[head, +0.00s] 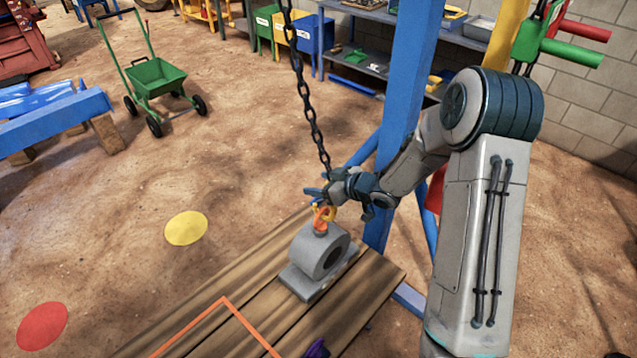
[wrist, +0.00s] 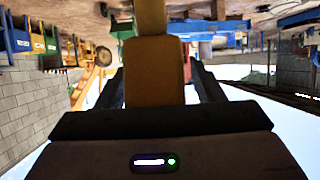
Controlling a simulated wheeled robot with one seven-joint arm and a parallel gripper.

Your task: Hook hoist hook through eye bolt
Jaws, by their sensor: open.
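A grey bearing housing (head: 318,255) with a round bore sits on a wooden plank platform (head: 345,318). An orange eye bolt (head: 320,227) stands on its top. The yellow-orange hoist hook (head: 326,212) hangs from a dark chain (head: 308,105) right at the eye bolt; I cannot tell whether it passes through the eye. My gripper (head: 322,191) is at the chain's lower end, just above the hook. In the wrist view, a yellow-orange block (wrist: 154,70), seemingly part of the hook, stands between my open fingers (wrist: 158,88). My gripper partly hides the hook's top.
A blue post (head: 402,85) stands close behind my arm. An orange line (head: 225,300) marks the planks, and a small purple object (head: 317,348) lies at the front. A green cart (head: 156,77) stands back left. Yellow (head: 186,228) and red (head: 42,326) discs lie on open dirt.

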